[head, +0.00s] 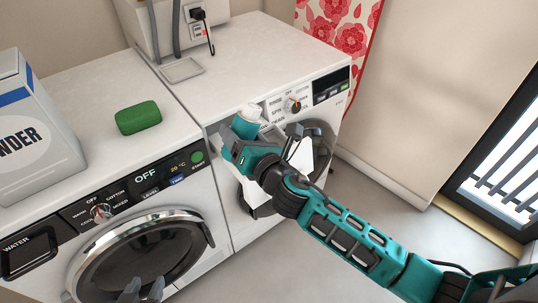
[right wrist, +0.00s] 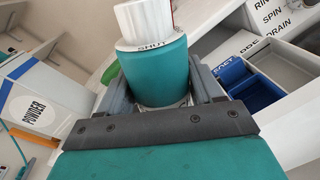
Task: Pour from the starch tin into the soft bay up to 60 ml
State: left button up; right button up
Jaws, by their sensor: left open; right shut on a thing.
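My right gripper (right wrist: 158,90) is shut on a teal tin with a white cap (right wrist: 145,22), its band marked "SHUT". The tin (right wrist: 158,68) looks roughly upright in the wrist view. In the head view the tin (head: 245,128) is held at the front of the right-hand washer, beside its control panel. In the right wrist view an open drawer with bays (right wrist: 285,65) lies to the right of the tin; one bay is blue (right wrist: 245,88). The bay labels are only partly readable. My left gripper (head: 142,292) is open and empty, low before the left washer's door.
A white and blue box (head: 38,140) and a green block (head: 138,117) stand on the left washer (head: 85,75). The left washer's display reads "OFF".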

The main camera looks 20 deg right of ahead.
jog(key=shift+w+d+m, duration=0.1)
jog(key=shift+d+m, duration=0.2)
jog(key=shift+m, duration=0.1)
jog(key=shift+d, duration=0.2)
dwell(0.4)
jog(key=shift+w+d+f+m, duration=0.1)
jog(key=shift+f+m, duration=0.05)
jog(key=shift+m, duration=0.85)
dwell(1.5)
jog(key=shift+f+m+g+y+b, duration=0.15)
jog(key=shift+m+g+y+b, duration=0.3)
jog(key=shift+m, duration=0.95)
dwell(3.1)
